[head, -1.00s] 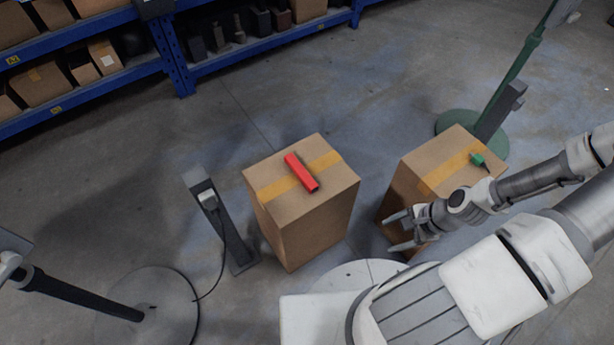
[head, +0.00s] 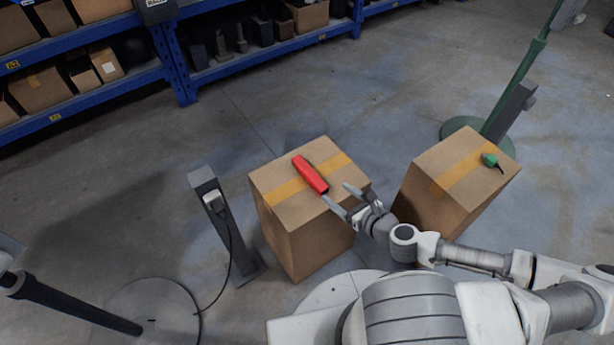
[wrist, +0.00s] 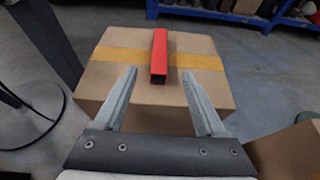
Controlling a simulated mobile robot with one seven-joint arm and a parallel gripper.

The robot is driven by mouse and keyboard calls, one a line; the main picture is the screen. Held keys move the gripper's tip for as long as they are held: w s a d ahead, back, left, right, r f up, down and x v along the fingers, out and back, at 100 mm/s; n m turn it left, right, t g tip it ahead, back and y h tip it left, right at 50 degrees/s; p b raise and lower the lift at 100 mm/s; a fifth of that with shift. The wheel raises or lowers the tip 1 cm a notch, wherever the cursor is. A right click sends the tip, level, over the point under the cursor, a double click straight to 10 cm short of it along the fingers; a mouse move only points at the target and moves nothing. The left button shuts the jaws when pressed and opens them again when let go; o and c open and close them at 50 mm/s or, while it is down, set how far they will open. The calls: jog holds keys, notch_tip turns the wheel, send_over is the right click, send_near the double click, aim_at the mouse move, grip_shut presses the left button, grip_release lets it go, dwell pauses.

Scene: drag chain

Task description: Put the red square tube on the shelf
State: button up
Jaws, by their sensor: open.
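The red square tube (head: 310,174) lies on top of a taped cardboard box (head: 277,211). In the wrist view the tube (wrist: 160,57) lies lengthwise ahead of my gripper, its hollow near end facing me. My gripper (head: 337,195) is open and empty at the box's near right edge. In the wrist view its two fingers (wrist: 160,92) point toward the tube, one to each side of its line, with the tube beyond the tips. The blue shelf (head: 233,67) stands at the back left, with cardboard boxes and dark parts on its levels.
A second cardboard box (head: 441,202) with a green object (head: 490,160) on it stands to the right. A dark post (head: 222,222) with a cable stands left of the first box. A green stand (head: 462,133) is at the back right. The floor before the shelf is clear.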

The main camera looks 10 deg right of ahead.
jog(key=b, duration=0.2)
send_near(311, 175)
jog(key=x, duration=0.5)
jog(key=shift+w+f, duration=0.1)
jog(key=shift+f, duration=0.1)
jog(key=shift+b+x, duration=1.1)
jog(key=shift+x, duration=2.2)
jog(key=shift+r, duration=0.15)
grip_shut()
